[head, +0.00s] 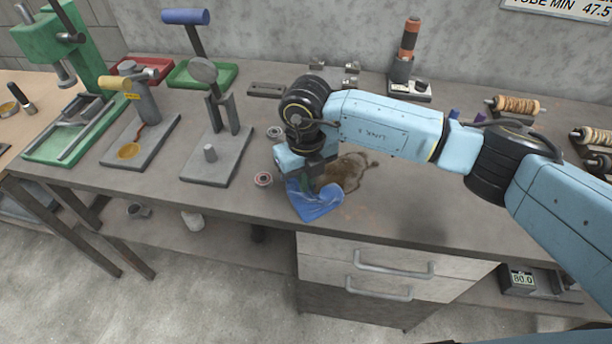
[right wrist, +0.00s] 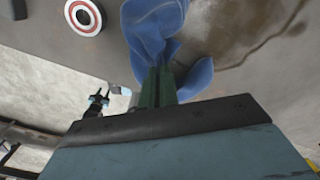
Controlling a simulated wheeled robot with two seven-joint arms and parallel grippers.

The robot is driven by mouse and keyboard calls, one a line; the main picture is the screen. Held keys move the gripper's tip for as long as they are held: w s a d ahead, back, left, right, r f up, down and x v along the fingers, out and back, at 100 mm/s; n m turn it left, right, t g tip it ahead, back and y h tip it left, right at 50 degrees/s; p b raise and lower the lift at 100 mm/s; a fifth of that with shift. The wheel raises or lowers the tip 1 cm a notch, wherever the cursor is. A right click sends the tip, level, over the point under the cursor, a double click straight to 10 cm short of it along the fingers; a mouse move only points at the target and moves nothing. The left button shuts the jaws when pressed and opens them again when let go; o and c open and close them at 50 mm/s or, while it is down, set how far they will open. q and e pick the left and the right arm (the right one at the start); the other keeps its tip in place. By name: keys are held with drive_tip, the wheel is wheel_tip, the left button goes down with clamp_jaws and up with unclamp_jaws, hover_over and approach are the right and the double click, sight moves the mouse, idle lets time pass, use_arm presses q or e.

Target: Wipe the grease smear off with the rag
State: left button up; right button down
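A brown grease smear (head: 346,171) lies on the grey bench top, just right of and behind my right gripper. It also shows in the right wrist view (right wrist: 225,30) beside the rag. The blue rag (head: 316,203) is crumpled at the bench's front edge. My right gripper (head: 312,184) points down at the rag, and in the right wrist view its green fingers (right wrist: 158,86) are closed with the rag's blue cloth (right wrist: 155,30) bunched at their tips. Part of the smear is hidden behind my right wrist. My left gripper is not in view.
A small red-and-white ring (head: 263,179) lies left of the rag. A grey stand (head: 215,155), a yellow-handled press (head: 140,140) and a green press (head: 70,130) stand farther left. A black-and-orange device (head: 408,60) and spools (head: 515,105) stand at the back right. The bench right of the smear is clear.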

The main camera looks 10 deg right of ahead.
drive_tip(key=shift+f, duration=0.15)
drive_tip(key=c, duration=0.6)
unclamp_jaws()
drive_tip(key=shift+f, duration=0.1)
drive_tip(key=shift+f+b, duration=0.8)
drive_tip(key=shift+f, duration=0.25)
clamp_jaws()
